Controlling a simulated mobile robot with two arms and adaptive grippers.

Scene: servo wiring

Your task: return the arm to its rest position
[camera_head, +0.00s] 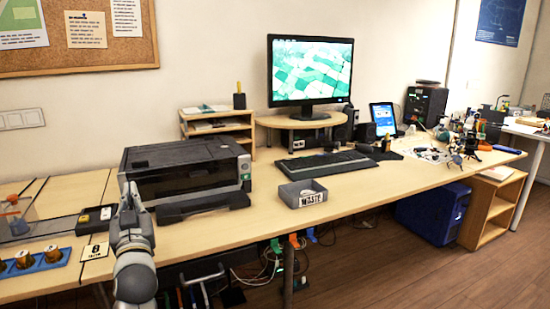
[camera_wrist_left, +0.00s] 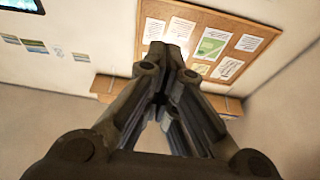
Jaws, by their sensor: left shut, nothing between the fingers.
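My left arm rises from the bottom of the head view, in front of the desk, with the left gripper (camera_head: 130,190) pointing up beside the left end of the printer. The left gripper is shut and empty. In the left wrist view the gripper fingers (camera_wrist_left: 165,60) come together at their tips, with nothing between them. Behind them show the wall and a cork board (camera_wrist_left: 215,45) with papers. My right gripper is not in view.
The black printer (camera_head: 185,170) stands just right of the gripper. A blue holder (camera_head: 38,263) with several round parts lies left. Bare desk lies between printer and bin.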

